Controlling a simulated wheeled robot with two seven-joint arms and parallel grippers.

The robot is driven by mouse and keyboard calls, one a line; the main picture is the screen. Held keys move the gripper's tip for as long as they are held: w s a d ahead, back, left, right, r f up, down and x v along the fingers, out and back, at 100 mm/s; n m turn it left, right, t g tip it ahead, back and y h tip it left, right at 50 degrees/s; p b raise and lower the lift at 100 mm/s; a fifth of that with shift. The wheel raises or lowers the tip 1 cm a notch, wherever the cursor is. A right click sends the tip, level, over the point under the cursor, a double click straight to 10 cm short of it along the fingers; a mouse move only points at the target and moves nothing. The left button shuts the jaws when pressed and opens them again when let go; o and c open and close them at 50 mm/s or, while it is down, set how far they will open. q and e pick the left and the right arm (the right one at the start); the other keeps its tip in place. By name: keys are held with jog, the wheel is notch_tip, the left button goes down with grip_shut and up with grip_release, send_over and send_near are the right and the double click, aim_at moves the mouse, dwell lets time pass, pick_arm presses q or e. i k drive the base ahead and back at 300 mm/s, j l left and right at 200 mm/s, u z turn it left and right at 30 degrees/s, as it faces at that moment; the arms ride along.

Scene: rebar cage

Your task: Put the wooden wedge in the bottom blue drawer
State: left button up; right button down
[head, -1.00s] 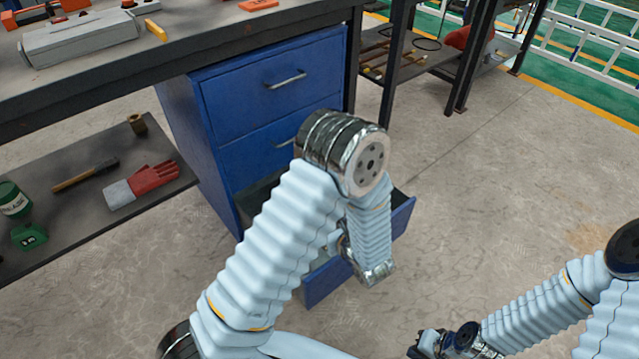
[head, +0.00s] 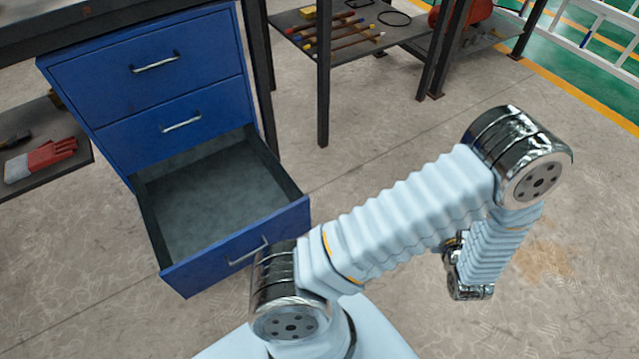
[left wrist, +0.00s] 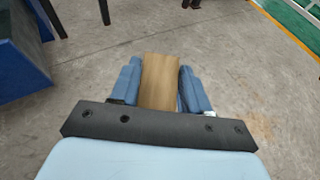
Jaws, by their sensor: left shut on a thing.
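The wooden wedge (left wrist: 160,82) is a light brown block between the two blue fingers of my left gripper (left wrist: 160,78) in the left wrist view. The fingers are shut on it, and bare floor lies beyond. In the head view my left arm reaches to the right of the cabinet, its forearm hanging down; I cannot make out the wedge there. The bottom blue drawer (head: 228,248) is pulled out and its visible inside is empty. The wedge is outside the drawer, to its right. My right gripper is not in view.
The blue cabinet (head: 150,95) has two shut drawers above the open one. A bench with dark legs (head: 323,95) and a shelf of tools stands behind. A red glove (head: 40,160) lies on a low shelf at left. Floor right of the drawer is clear.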

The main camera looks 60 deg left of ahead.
aim_at(210, 242)
jog(key=i+u, duration=0.2)
jog(key=i, duration=0.3)
jog(key=i+l+u, duration=0.25)
jog(key=i, duration=0.25)
jog(key=i+u, duration=0.15)
jog(key=u, duration=0.3)
jog(key=i+u, duration=0.15)
jog(key=u, duration=0.3)
jog(key=i+u, duration=0.15)
jog(key=u, duration=0.3)
jog(key=i+l+u, duration=0.1)
jog(key=u, duration=0.35)
jog(key=i+u, duration=0.15)
jog(key=u, duration=0.25)
jog(key=i+u, duration=0.2)
jog(key=u, duration=0.25)
jog(key=i+u, duration=0.15)
jog(key=u, duration=0.25)
jog(key=i+l+u, duration=0.15)
jog(key=u, duration=0.3)
